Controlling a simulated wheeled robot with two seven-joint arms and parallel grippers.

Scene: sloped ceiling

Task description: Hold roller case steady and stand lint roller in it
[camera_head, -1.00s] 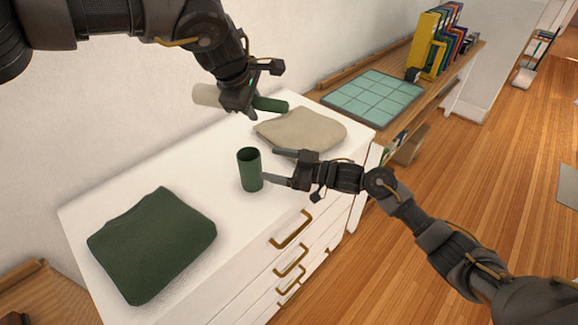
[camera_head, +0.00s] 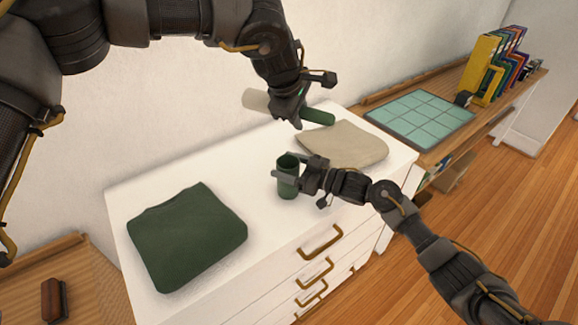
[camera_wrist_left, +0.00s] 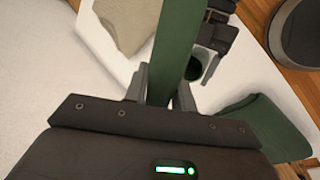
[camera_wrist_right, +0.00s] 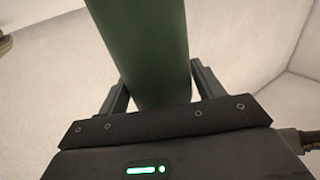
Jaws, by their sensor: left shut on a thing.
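The lint roller (camera_head: 257,100) has a pale roll and a green handle (camera_head: 318,117). My left gripper (camera_head: 292,113) is shut on it, holding it tilted near level above the back of the white dresser. Its green handle (camera_wrist_left: 178,45) fills the middle of the left wrist view. The roller case (camera_head: 288,188) is a dark green open-topped cup standing upright on the dresser. My right gripper (camera_head: 286,173) is open, with its fingers on either side of the case. The right wrist view shows the case (camera_wrist_right: 150,50) between the fingers, with slight gaps.
A folded dark green cloth (camera_head: 187,238) lies on the dresser (camera_head: 250,225) at the left. A folded beige cloth (camera_head: 345,146) lies behind the case at the right. A shelf with a tiled teal mat (camera_head: 420,118) and several binders (camera_head: 490,65) stands beyond.

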